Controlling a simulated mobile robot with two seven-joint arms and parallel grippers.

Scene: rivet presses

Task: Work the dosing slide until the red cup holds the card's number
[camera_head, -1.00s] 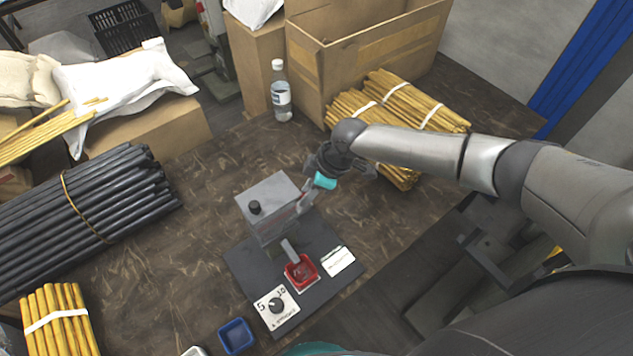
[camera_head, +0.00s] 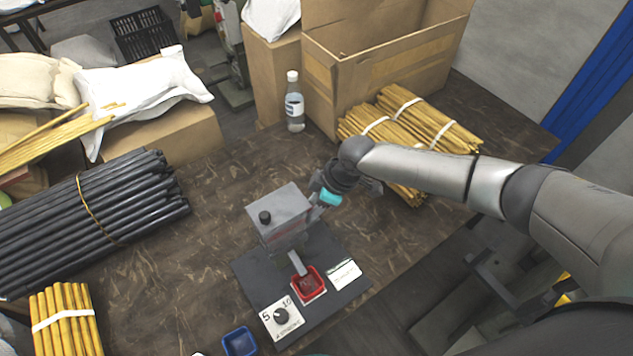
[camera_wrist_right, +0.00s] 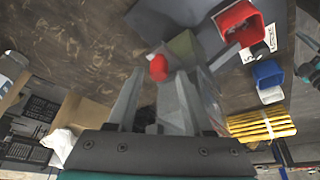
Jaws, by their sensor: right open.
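The grey dosing box (camera_head: 280,222) stands on a dark base plate, with a black knob on top and a chute (camera_head: 297,262) over the red cup (camera_head: 309,283). The card (camera_head: 343,274) lies right of the cup; its writing is too small to read. My right gripper (camera_head: 317,206) is at the box's right side, partly hidden by its wrist. In the right wrist view it is open (camera_wrist_right: 158,85), and a red knob (camera_wrist_right: 158,68) shows between its fingertips, with no grip on it. The red cup also shows there (camera_wrist_right: 241,22). My left gripper is out of view.
A dial plate (camera_head: 282,319) sits in front of the red cup, and a blue cup (camera_head: 240,341) stands left of it.

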